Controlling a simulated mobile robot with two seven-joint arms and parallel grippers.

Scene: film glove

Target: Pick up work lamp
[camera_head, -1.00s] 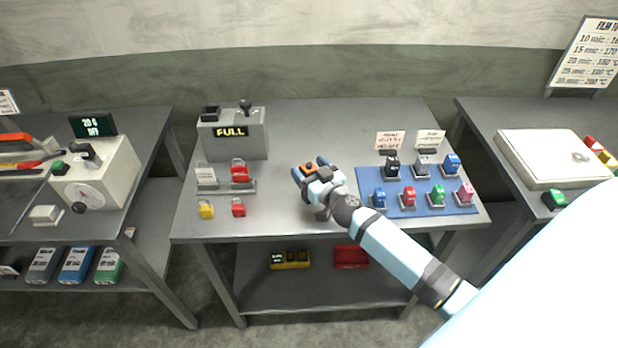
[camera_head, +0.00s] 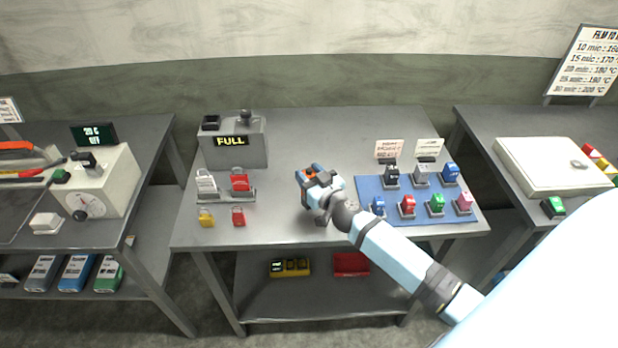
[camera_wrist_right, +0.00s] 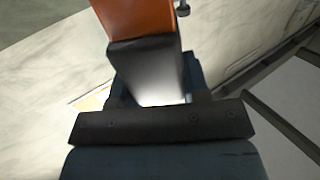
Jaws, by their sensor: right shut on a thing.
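The work lamp (camera_wrist_right: 145,60) is in my right gripper, an orange and black body with a pale bright patch low on it in the right wrist view. In the head view only a small orange part of the lamp (camera_head: 312,174) shows between the fingers. My right gripper (camera_head: 308,178) is shut on it, above the middle of the centre table (camera_head: 320,125). The fingers hide much of the lamp. My left gripper is not in view.
A grey box (camera_head: 233,150) with a "FULL" display stands at the table's back left, with padlocks (camera_head: 206,217) in front. A blue mat (camera_head: 388,212) with several coloured blocks lies on the right. The table's back middle is clear. Side tables stand left and right.

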